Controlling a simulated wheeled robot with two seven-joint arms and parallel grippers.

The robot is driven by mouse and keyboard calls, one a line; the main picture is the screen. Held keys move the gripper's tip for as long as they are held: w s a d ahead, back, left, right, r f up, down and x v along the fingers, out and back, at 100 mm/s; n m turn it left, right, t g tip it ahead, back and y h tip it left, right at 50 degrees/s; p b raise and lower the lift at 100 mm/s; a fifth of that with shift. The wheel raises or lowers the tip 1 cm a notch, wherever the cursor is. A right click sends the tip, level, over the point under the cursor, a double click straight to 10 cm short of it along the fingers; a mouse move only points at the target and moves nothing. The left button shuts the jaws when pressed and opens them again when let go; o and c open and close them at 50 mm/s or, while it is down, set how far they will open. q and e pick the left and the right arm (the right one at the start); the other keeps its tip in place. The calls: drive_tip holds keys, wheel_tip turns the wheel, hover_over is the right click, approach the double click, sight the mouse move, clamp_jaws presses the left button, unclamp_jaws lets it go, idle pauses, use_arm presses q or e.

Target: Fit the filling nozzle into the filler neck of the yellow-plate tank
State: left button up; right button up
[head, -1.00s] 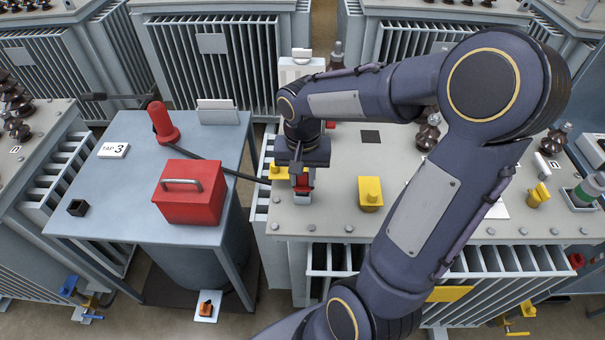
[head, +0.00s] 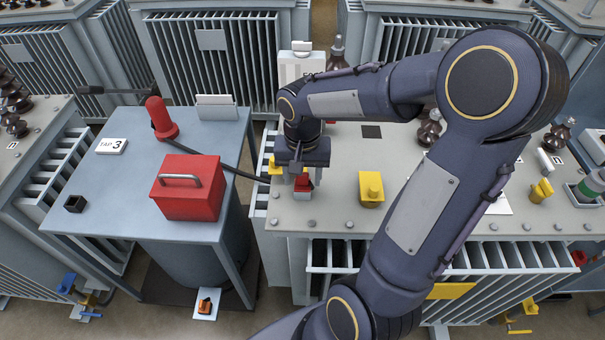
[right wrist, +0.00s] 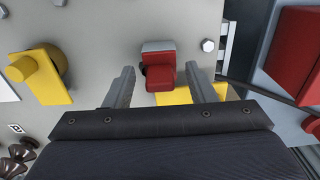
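My right gripper (head: 300,180) hangs over the front left corner of the grey tank top (head: 340,215), which has a yellow plate (head: 450,292) on its front. In the right wrist view its fingers (right wrist: 160,78) stand apart, with a small red block on a grey base (right wrist: 158,70) seen in the gap, clear of both. That block (head: 303,185) sits beside a yellow fitting (head: 276,168), partly hidden by the gripper. A red flanged cylinder (head: 160,118) stands on the side table; a black hose (head: 240,173) runs towards the yellow fitting. I cannot tell which piece is the nozzle. My left gripper is not in view.
The side table (head: 120,190) holds a red toolbox (head: 188,188), a TAP 3 sign (head: 111,146) and a small black box (head: 75,204). A yellow block (head: 371,189) and brown insulators (head: 430,127) stand on the tank top. Other finned tanks stand behind.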

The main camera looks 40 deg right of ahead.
wheel_tip(320, 180, up, 8)
drive_tip(key=shift+f, duration=0.1)
idle(0.4)
idle(0.5)
